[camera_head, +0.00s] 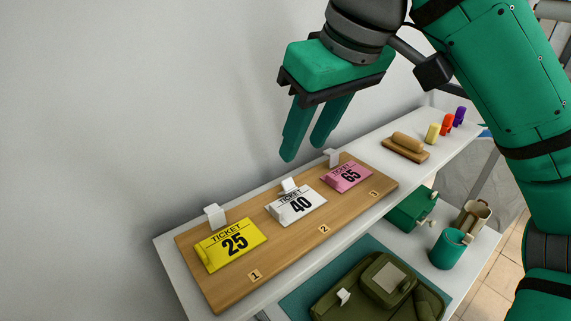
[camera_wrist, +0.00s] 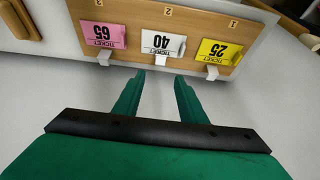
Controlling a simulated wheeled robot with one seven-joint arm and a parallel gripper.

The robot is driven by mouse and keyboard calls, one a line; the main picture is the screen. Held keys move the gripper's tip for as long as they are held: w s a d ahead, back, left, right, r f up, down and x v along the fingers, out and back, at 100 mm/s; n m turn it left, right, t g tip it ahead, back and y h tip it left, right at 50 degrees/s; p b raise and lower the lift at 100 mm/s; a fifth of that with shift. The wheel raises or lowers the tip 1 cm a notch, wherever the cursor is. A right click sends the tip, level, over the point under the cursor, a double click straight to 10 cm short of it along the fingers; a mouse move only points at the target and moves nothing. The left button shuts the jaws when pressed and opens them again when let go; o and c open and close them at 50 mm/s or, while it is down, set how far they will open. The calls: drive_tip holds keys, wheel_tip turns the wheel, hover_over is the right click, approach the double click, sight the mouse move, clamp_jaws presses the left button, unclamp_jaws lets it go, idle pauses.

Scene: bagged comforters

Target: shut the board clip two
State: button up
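The wooden board (camera_head: 285,248) lies on a white shelf and carries three tickets, each with a white clip at its wall-side edge. Clip two (camera_head: 290,186) stands up behind the white ticket 40 (camera_head: 297,205), above the label "2". It also shows in the wrist view (camera_wrist: 161,62). My gripper (camera_head: 302,151) is open and empty, its fingers pointing down above the wall side of clip two, apart from it. In the wrist view the fingertips (camera_wrist: 159,75) are spread on either side of clip two's line.
Clip one (camera_head: 214,215) behind yellow ticket 25 and clip three (camera_head: 332,157) behind pink ticket 65 also stand up. A wooden roller block (camera_head: 407,146) and several small coloured figures lie farther right. The wall is close behind.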

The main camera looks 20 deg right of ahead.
sight(287, 180)
drive_tip(key=x, duration=0.9)
drive_tip(key=shift+f, duration=0.4)
clamp_jaws()
